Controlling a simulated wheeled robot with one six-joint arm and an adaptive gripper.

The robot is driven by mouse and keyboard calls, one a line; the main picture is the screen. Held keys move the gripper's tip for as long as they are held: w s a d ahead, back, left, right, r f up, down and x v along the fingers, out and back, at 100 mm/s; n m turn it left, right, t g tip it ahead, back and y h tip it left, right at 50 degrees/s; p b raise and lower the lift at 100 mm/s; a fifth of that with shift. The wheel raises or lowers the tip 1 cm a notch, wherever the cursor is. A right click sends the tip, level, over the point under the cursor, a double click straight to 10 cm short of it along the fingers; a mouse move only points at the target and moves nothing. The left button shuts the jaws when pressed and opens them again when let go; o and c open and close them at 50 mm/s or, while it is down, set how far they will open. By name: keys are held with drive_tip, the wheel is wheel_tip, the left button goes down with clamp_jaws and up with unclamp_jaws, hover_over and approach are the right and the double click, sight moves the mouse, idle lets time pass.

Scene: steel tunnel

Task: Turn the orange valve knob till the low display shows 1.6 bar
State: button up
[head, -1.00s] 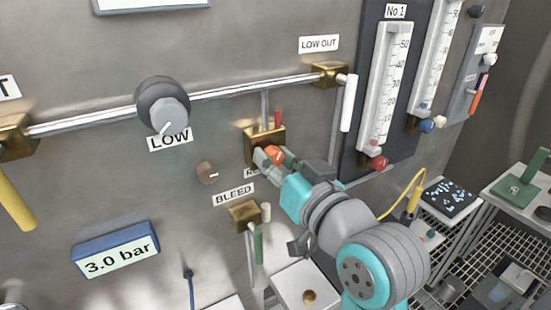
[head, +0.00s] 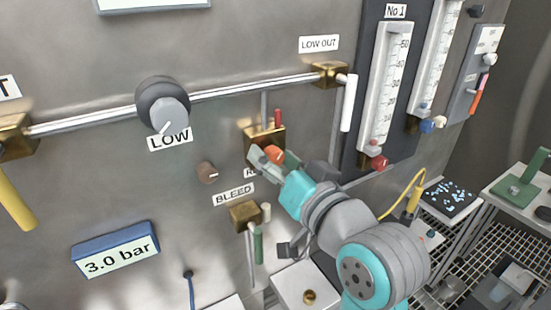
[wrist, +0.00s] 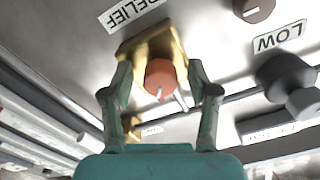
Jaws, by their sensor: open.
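The orange valve knob (head: 273,152) sits on a brass block (head: 256,139) on the steel wall. In the wrist view the knob (wrist: 160,76) is round with a pale pointer mark, on the brass block (wrist: 150,46) beside the RELIEF label. My gripper (head: 270,162) is open, with one finger on each side of the knob. In the wrist view gaps show between both fingers and the knob. In the head view part of the knob is hidden by my fingers. The blue-framed low display (head: 116,249) reads 3.0 bar.
A large grey LOW knob (head: 166,107) and a small brown knob (head: 207,172) are to the left. The BLEED valve (head: 246,213) with a green handle is just below. A horizontal pipe (head: 250,87) runs above. A gauge with a red knob (head: 377,161) stands right.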

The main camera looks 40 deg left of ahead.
drive_tip(key=v, duration=1.2)
drive_tip(key=shift+f, duration=0.15)
drive_tip(key=d+f+m+t+h, duration=0.45)
drive_tip(key=d+f, duration=0.55)
drive_tip(key=f, duration=0.4)
drive_tip(key=d+f+m+t+h, duration=0.45)
drive_tip(key=d+f, duration=0.55)
drive_tip(key=f, duration=0.4)
drive_tip(key=s+d+f+h, duration=0.2)
drive_tip(key=s+d, duration=0.2)
drive_tip(key=s, duration=0.4)
drive_tip(key=s+d+f+h, duration=0.3)
drive_tip(key=s+d, duration=0.2)
drive_tip(key=s, duration=0.4)
drive_tip(key=s+d+f+g+h, duration=0.1)
drive_tip(key=s+d+f+h, duration=0.1)
drive_tip(key=s, duration=0.7)
drive_tip(key=d+f, duration=0.1)
drive_tip(key=d, duration=0.1)
drive_tip(key=shift+d+n+h, duration=0.3)
drive_tip(key=shift+d, duration=0.05)
